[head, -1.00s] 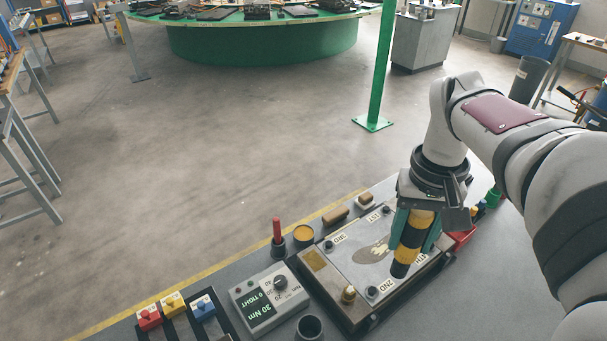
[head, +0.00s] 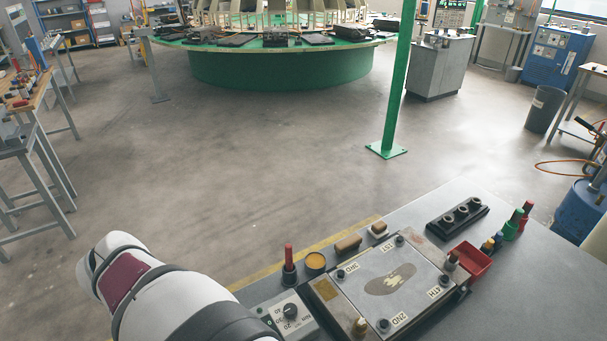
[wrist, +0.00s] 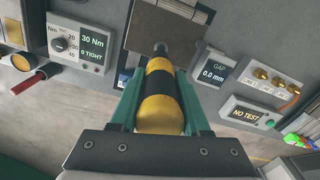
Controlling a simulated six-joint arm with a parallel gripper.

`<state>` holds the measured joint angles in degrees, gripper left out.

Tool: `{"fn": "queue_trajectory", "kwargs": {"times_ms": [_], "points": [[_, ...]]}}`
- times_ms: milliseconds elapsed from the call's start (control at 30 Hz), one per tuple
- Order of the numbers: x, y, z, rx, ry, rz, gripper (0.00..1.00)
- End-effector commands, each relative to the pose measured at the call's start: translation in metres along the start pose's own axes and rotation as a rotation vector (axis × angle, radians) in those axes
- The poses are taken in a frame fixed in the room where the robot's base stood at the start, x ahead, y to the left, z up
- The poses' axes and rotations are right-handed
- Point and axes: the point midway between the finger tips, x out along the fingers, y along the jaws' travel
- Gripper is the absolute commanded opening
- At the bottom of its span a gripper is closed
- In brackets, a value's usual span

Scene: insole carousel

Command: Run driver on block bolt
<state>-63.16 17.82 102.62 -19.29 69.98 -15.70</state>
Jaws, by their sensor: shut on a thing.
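My gripper (wrist: 155,115) is shut on the yellow and black driver (wrist: 158,115) in the wrist view. The driver points away from my wrist, its dark tip in front of a grey-brown metal plate (wrist: 165,28). I cannot tell whether the tip touches a bolt. In the head view the gripper and driver are out of frame. The plate block (head: 372,302) there carries dark bolts marked 1ST (head: 400,239), 2ND (head: 383,325), 3RD (head: 340,273) and 4TH (head: 445,280). The torque box (wrist: 80,45) reads 30 Nm and 0 TIGHT.
A gap display (wrist: 213,70) reads 0.0 mm and a test box (wrist: 246,115) reads NO TEST. A red-handled tool (head: 289,258), a red bin (head: 470,262) and a black three-hole holder (head: 458,218) stand around the block.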

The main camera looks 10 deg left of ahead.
Motion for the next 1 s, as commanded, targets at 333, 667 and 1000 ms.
{"fn": "queue_trajectory", "kwargs": {"times_ms": [333, 667, 1000], "points": [[0.000, -0.003, 0.001, -0.008, 0.001, 0.000, 0.00], [0.032, -0.003, 0.001, -0.007, -0.001, 0.000, 0.00], [0.046, -0.003, 0.001, -0.006, 0.001, 0.000, 0.00]]}}
